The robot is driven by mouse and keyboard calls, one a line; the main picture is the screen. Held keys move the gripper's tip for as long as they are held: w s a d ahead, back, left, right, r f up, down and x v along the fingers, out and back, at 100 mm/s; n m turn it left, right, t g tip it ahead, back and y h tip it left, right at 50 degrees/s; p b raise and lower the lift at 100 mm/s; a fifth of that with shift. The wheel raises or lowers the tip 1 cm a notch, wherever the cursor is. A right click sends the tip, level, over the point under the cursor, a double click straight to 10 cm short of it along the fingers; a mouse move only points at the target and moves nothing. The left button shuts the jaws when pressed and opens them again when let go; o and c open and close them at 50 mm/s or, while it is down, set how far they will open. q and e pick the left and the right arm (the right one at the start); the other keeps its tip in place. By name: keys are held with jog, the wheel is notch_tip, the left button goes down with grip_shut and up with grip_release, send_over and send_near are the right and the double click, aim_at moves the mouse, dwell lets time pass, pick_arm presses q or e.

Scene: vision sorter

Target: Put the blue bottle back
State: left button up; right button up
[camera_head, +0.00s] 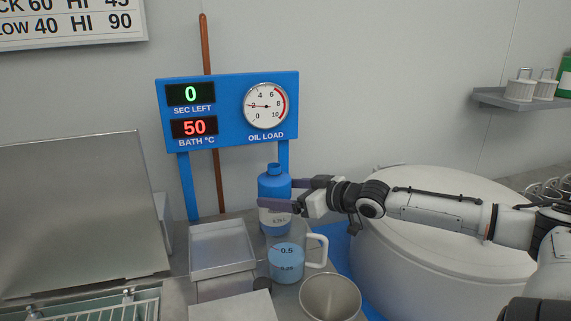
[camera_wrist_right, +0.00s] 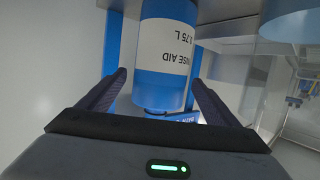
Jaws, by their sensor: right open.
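The blue bottle (camera_head: 274,182) has a white label and stands upright on the steel counter, behind the measuring jug. The right wrist view shows the bottle (camera_wrist_right: 166,85) upside down in the picture, with label text ending in "SE AID" and "0.75 L". My right gripper (camera_head: 275,193) reaches in from the right with one finger in front of the bottle and one behind. In the wrist view the open fingers (camera_wrist_right: 158,78) lie on both sides of the bottle, with a visible gap at each side. My left gripper is not in view.
A clear jug (camera_head: 286,262) with blue liquid stands just in front of the bottle. A metal cup (camera_head: 330,299) is nearer, right of it. A steel box (camera_head: 222,250) is at left. A blue panel (camera_head: 228,108) reads 0 seconds and 50 degrees. A large white round vessel (camera_head: 440,240) stands at right.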

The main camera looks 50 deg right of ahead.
jog(key=shift+s, duration=0.3)
notch_tip(320, 180, up, 8)
jog(key=shift+r, duration=0.15)
